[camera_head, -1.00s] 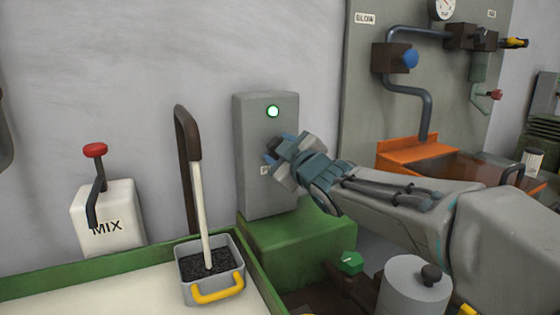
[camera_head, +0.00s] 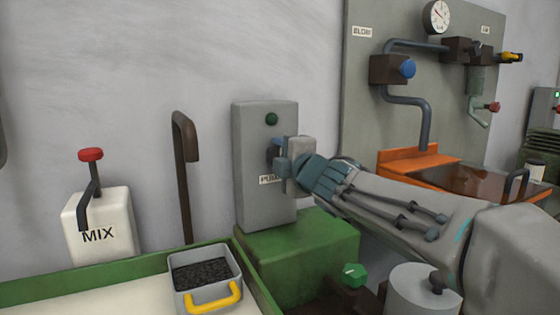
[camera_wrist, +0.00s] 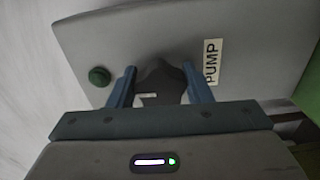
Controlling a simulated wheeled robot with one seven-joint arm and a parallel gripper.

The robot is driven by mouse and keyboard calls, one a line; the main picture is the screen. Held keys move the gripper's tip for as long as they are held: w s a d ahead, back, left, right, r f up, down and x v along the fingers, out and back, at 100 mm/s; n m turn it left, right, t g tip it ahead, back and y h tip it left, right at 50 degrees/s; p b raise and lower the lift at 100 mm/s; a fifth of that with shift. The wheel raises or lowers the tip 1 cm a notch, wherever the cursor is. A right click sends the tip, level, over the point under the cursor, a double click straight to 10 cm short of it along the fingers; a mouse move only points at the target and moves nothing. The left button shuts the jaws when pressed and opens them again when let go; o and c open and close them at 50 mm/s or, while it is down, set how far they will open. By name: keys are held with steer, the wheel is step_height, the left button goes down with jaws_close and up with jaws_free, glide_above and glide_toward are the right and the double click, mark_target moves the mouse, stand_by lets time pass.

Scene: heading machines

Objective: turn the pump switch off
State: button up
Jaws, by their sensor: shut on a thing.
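The grey pump box (camera_head: 262,205) stands against the wall, with a "PUMP" label partly hidden by my gripper in the head view. Its round lamp (camera_head: 271,119) is dark green and unlit; it also shows in the wrist view (camera_wrist: 99,76). The dark switch knob (camera_wrist: 160,82) is on the box face between the lamp and the label. My gripper (camera_wrist: 160,92) has one blue finger on each side of the knob and is shut on it. In the head view my gripper (camera_head: 278,156) is at the box front, and the knob is hidden.
A brown hooked spout (camera_head: 184,150) stands left of the box, behind a grey bin (camera_head: 207,292) of dark granules with a yellow handle. A white MIX box (camera_head: 98,240) with a red-knobbed lever is further left. A pipe panel (camera_head: 365,120) is at right.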

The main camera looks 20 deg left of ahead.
steer(key=shift+n, duration=0.3)
stand_by(0.4)
steer(key=o, duration=1)
steer(key=shift+s, duration=0.1)
steer(key=p+v, duration=0.2)
steer(key=v, duration=1.1)
steer(key=shift+s+d+p, duration=0.15)
steer(key=shift+d+p, duration=0.2)
